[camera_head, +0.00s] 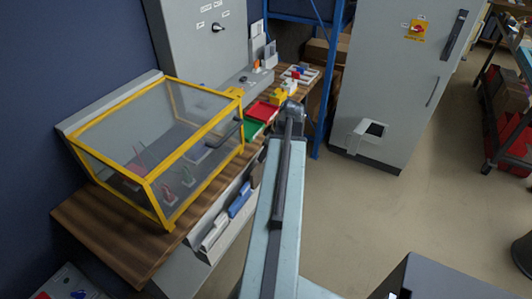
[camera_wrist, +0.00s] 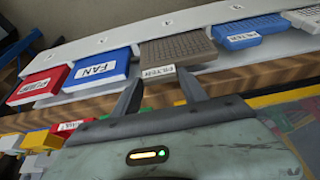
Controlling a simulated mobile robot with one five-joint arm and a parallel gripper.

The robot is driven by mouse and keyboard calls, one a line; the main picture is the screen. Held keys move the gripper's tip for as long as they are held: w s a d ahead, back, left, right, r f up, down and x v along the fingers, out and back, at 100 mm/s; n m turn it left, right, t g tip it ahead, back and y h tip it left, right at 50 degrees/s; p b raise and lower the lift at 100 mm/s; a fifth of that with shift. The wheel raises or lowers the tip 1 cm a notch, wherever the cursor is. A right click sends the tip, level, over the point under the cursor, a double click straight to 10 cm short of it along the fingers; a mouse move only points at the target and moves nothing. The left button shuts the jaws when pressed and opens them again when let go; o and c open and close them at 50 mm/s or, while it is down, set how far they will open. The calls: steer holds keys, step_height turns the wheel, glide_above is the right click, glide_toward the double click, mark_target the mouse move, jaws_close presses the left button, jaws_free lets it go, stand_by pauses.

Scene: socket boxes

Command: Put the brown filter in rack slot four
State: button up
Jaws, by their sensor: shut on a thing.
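The brown filter (camera_wrist: 180,49) is a ribbed block with a white FILTER label, in the middle of the wrist view. In the head view a dark brown block (camera_head: 256,173), likely the filter, shows beside my arm; the gripper is hidden there.
A red module (camera_wrist: 40,84) and a white module (camera_wrist: 302,18) also sit in the rack. The wooden bench (camera_head: 110,235) carries a yellow-framed clear box (camera_head: 168,218) and red (camera_head: 262,111) and green (camera_head: 250,130) trays. Open floor (camera_head: 350,205) lies to the right.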

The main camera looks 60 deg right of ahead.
steer(key=shift+f, duration=0.1)
step_height(320, 180, down, 4)
steer(key=b, duration=0.3)
steer(key=shift+r+b, duration=0.25)
steer(key=shift+b, duration=0.1)
steer(key=o, duration=1.4)
steer(key=shift+c, duration=0.2)
steer(key=shift+r, duration=0.15)
steer(key=p+v, duration=0.7)
steer(key=shift+s+r, duration=0.2)
steer(key=shift+r, duration=0.05)
